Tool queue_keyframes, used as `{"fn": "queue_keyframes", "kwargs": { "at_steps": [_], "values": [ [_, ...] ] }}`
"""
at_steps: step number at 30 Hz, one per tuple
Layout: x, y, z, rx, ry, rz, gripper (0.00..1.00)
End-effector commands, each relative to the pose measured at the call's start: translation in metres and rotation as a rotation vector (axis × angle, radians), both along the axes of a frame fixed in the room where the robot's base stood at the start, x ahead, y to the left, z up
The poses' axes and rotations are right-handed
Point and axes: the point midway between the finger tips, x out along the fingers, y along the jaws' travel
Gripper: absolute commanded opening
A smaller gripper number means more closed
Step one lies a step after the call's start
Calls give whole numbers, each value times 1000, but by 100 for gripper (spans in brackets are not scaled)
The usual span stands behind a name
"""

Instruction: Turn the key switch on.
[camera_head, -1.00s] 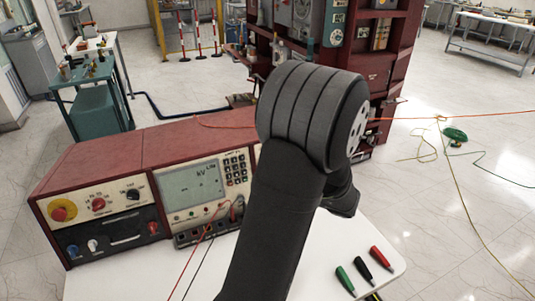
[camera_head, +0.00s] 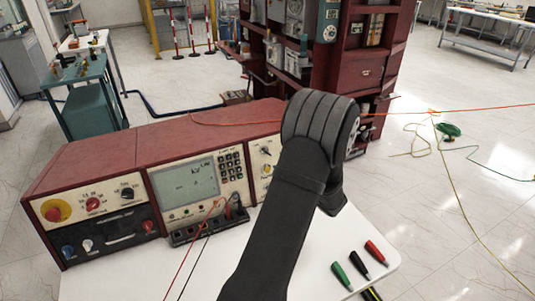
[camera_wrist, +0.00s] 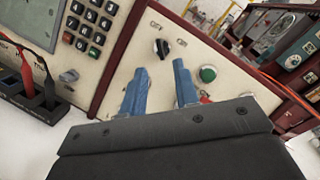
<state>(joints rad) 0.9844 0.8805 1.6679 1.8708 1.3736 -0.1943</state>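In the head view, the switch shows small on the right panel (camera_head: 265,151) of the red console, and my arm hides the gripper.
A green button (camera_wrist: 207,74) is right of the switch, with a red part (camera_wrist: 205,98) partly hidden below it. A keypad (camera_wrist: 90,24) and plugged leads (camera_wrist: 27,74) are at left. Three coloured probes (camera_head: 360,263) lie on the white table. An orange cable (camera_head: 440,112) crosses behind.

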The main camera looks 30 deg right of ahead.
Motion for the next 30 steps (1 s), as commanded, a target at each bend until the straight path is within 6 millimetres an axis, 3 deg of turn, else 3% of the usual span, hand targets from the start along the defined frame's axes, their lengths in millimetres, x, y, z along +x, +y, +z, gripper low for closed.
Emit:
{"fn": "queue_keyframes", "kwargs": {
  "at_steps": [6, 12, 25, 30],
  "values": [
    [46, 12, 0, 0, 0, 3, 28],
    [73, 17, 0, -1, 0, 1, 28],
    [82, 20, 0, 0, 1, 0, 28],
    [82, 20, 0, 0, 1, 0, 0]
  ]
}}
